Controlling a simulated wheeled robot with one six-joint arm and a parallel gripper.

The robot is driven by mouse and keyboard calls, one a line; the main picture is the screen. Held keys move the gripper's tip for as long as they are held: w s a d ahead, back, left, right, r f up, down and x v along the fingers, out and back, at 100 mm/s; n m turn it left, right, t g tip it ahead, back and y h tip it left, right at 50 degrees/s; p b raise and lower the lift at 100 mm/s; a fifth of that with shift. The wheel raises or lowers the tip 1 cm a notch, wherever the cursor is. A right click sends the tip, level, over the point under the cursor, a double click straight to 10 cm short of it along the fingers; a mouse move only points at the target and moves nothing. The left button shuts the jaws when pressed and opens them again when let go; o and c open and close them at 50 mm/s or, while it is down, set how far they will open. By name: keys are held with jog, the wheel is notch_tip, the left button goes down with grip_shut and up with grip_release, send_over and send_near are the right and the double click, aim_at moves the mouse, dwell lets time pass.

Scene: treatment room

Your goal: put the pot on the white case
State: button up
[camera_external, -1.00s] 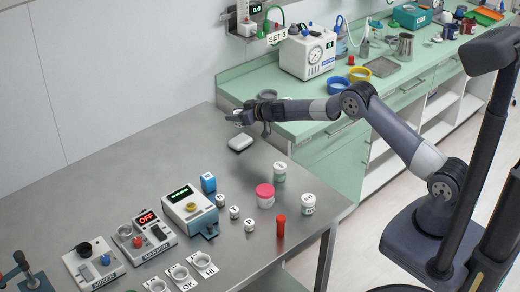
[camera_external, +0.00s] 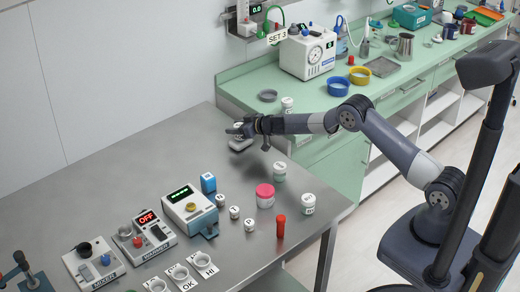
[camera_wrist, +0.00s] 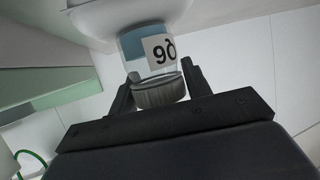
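The white case (camera_external: 241,144) lies on the left grey steel table near its far right corner. My gripper (camera_external: 240,129) is low over it and partly hides it. In the wrist view my gripper (camera_wrist: 160,88) is shut on the pot (camera_wrist: 147,50), a small clear jar with a ribbed grey lid and a white label. The fingers sit on both sides of the lid. The case (camera_wrist: 100,20) shows beyond the pot's base in the wrist view. I cannot tell whether the pot touches it. The pot is not clear in the external view.
Several jars, including a pink-lidded one (camera_external: 265,195), a red tube (camera_external: 281,226) and lettered small pots stand nearer on the table (camera_external: 130,180). The green counter (camera_external: 300,125) is close on the right, with a grey ring dish (camera_external: 267,96) and a white-lidded jar (camera_external: 287,104).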

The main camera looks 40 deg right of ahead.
jog(key=o, duration=0.3)
jog(key=shift+r, duration=0.3)
jog(key=shift+s+f, duration=0.1)
jog(key=shift+s+d+r+b, duration=0.25)
jog(key=shift+s+b, duration=0.35)
jog(key=shift+b, duration=0.3)
jog(key=b+v, duration=0.4)
jog(key=v, duration=0.6)
jog(key=shift+s+r, duration=0.15)
jog(key=shift+s, duration=0.05)
